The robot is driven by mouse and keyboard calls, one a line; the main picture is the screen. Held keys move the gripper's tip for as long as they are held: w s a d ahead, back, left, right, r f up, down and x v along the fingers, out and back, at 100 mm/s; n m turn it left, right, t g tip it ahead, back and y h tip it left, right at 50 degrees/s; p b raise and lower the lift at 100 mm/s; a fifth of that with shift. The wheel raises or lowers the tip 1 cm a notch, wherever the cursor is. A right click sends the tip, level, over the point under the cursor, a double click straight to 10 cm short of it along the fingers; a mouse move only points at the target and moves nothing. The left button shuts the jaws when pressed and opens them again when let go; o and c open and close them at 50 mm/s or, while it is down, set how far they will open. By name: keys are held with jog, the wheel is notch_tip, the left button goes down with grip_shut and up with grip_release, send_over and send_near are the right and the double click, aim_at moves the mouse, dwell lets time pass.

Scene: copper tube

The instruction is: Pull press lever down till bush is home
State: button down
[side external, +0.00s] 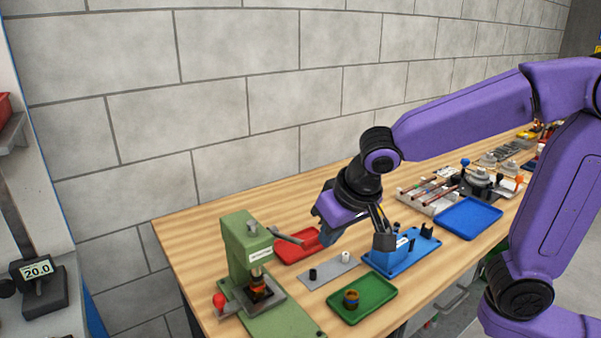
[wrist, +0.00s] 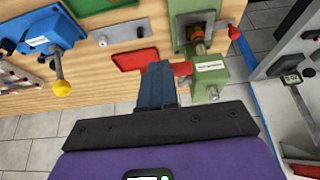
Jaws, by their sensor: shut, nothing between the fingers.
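The green press (side external: 240,255) stands at the front left of the bench. Its grey lever (side external: 287,237) sticks out from the head toward my gripper. A copper-coloured part (side external: 258,284) sits under the ram; it also shows in the wrist view (wrist: 198,46). I cannot tell the bush apart from it or how deep it sits. My gripper (side external: 328,236) is shut and empty, above the bench and right of the lever's end. In the wrist view my shut fingers (wrist: 156,75) point toward the press area, and a red piece (wrist: 182,68) shows beside them; I cannot tell whether they touch.
A red tray (side external: 285,255) lies behind the lever. A grey plate (side external: 330,272) with small cylinders and a green tray (side external: 375,302) holding a ring-shaped part lie in front. A blue fixture (side external: 405,258) and a blue tray (side external: 470,218) are to the right. A red ball knob (side external: 219,300) is beside the press.

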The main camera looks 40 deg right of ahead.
jog(key=f, duration=0.1)
jog(key=s+f, duration=0.1)
jog(key=shift+f, duration=0.3)
jog(key=shift+r, duration=0.1)
dwell(1.1)
notch_tip(320, 180, up, 13)
jog(key=s+d+f+n+g, duration=0.2)
jog(key=s+d+f+n, duration=0.4)
jog(key=s+f, duration=0.2)
jog(key=s+d+f+n+g, duration=0.2)
jog(key=s+d+f+n, duration=0.4)
jog(key=s, duration=0.7)
notch_tip(320, 180, down, 2)
jog(key=shift+s+d+f+n+g, duration=0.2)
jog(key=shift+d+n+g, duration=0.15)
jog(key=shift+d, duration=0.3)
jog(key=shift+w+a+r, duration=0.1)
